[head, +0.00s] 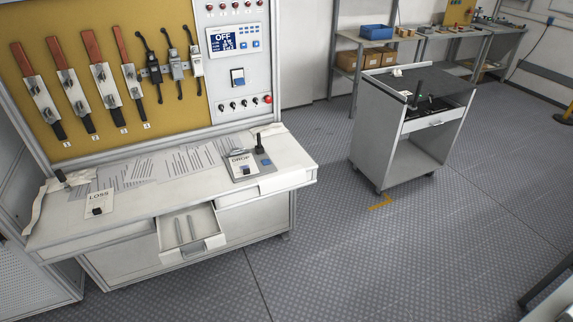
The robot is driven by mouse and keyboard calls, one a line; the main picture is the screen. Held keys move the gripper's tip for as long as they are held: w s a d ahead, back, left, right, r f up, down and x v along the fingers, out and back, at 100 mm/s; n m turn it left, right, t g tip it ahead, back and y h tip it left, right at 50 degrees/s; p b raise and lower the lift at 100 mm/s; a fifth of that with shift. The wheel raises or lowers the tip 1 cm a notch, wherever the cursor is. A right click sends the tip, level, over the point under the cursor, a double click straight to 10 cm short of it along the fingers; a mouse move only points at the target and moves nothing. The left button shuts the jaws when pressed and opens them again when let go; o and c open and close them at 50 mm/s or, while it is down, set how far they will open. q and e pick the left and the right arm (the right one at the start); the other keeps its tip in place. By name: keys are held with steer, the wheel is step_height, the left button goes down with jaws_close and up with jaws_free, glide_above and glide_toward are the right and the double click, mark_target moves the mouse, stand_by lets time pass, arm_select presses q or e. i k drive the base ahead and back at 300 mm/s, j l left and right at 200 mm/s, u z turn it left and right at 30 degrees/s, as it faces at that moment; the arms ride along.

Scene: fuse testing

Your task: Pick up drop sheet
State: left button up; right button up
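The drop sheet (238,158), a light sheet or plate marked "DROP", lies at the right part of the workbench top, near its front edge. A small dark and white piece and a small blue square are on it. A black upright handle-like item stands at its right side. A similar sheet marked "LOSS" (98,198) lies at the left end of the bench, with a small dark block on it. Neither of my grippers shows in the head view.
The workbench (283,180) has an open drawer (205,226) holding two rod-like items. Printed papers (165,165) lie between the sheets. Behind rises a yellow tool panel (95,22). A grey cart (395,118) stands to the right. The floor between is clear.

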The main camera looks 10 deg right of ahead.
mark_target(244, 166)
steer(key=i+l, duration=0.35)
steer(key=i, duration=0.15)
steer(key=i+l+u, duration=0.8)
steer(key=u, duration=0.75)
